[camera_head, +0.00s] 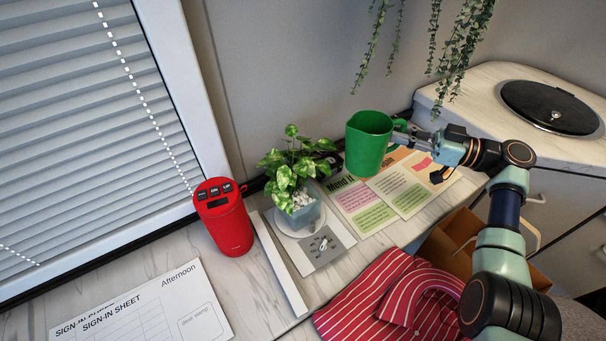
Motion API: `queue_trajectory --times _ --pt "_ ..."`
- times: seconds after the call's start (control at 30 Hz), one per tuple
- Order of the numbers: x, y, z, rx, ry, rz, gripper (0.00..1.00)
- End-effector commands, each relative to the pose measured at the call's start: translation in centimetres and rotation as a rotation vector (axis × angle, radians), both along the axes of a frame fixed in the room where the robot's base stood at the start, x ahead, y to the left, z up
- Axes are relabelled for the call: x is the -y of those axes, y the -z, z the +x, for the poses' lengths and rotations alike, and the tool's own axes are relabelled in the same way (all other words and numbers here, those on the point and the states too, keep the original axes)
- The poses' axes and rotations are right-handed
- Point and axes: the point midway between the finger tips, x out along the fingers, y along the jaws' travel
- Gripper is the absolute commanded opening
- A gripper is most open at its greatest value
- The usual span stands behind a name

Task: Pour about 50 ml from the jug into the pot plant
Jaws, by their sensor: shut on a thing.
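A green jug (367,146) is held in the air above the table, to the right of the plant. My gripper (408,137) comes from the right and is shut on the jug at its handle side. The jug looks upright or nearly so, and what it contains cannot be seen. The pot plant (290,164) has green and yellow leaves and white pebbles on top. Its pale blue pot (302,216) stands on a white saucer by the wall. The jug is apart from the plant.
A red cylindrical speaker (226,222) stands left of the plant. Printed leaflets (357,203) lie under the jug. A sign-in sheet (147,313) lies at front left, and a red striped cloth (374,299) at the front. Trailing plants (455,50) hang above right.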

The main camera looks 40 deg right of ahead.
Motion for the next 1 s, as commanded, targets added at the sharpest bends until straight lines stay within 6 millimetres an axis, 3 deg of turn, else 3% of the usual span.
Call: queue_trajectory --times 0.03,0.1,0.3,0.67,1.0 --pt "0.0 3.0 0.0 0.001 0.000 0.000 0.00" --pt "0.0 4.7 0.0 0.001 0.000 0.000 0.00" --pt "0.0 7.7 0.0 0.001 0.000 0.000 0.00" --pt "0.0 8.0 0.0 0.001 0.000 0.000 0.00" --pt "0.0 6.3 -0.3 -0.028 -0.005 -0.060 0.00"
